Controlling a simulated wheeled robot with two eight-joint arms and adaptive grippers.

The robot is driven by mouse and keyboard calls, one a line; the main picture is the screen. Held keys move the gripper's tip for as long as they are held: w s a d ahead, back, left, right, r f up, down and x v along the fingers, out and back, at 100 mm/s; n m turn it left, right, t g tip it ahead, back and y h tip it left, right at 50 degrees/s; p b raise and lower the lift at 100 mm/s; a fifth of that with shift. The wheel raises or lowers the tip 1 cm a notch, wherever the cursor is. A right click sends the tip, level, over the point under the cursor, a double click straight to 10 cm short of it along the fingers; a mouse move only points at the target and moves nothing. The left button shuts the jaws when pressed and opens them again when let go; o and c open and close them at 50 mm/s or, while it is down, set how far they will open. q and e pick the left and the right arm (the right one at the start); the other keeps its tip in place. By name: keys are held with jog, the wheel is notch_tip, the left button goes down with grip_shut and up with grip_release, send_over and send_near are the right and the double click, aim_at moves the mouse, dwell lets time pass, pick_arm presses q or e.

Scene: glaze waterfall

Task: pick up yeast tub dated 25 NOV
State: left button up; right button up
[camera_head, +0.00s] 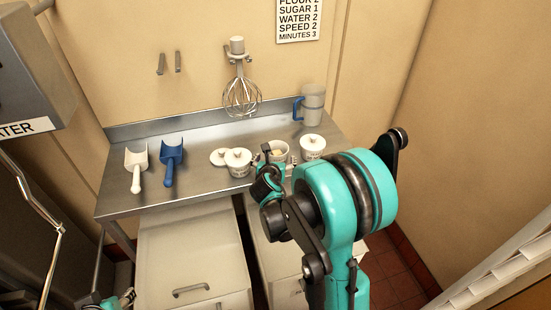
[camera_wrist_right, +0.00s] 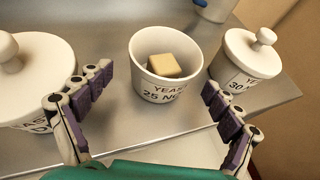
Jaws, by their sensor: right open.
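The yeast tub marked "25 NO", its last letter cut off from view, is a white open tub (camera_wrist_right: 150,86) in the middle of the right wrist view. A pale yellow block (camera_wrist_right: 164,66) lies in it. In the head view this tub (camera_head: 283,149) stands on the steel table, partly hidden by my right arm. My right gripper (camera_wrist_right: 158,100) is open, with one finger on either side of the tub's near side, apart from it. A small part of my left gripper (camera_head: 125,298) shows at the bottom left of the head view, low beside the drawers.
A lidded tub (camera_head: 238,168) stands left of the open one; another (camera_wrist_right: 252,62), marked "30", stands right. A whisk (camera_head: 241,95) hangs behind.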

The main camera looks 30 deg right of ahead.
aim_at(277, 155)
jog(key=b+x, duration=0.1)
jog(key=x, duration=0.3)
jog(key=shift+s+f+b, duration=0.15)
jog(key=shift+f+b, duration=0.15)
jog(key=shift+b, duration=0.05)
jog(key=shift+w+d+f, duration=0.1)
jog(key=shift+w+d, duration=0.1)
jog(key=shift+w, duration=0.05)
jog(key=c, duration=1.3)
jog(key=shift+o, duration=0.2)
jog(key=shift+r, duration=0.2)
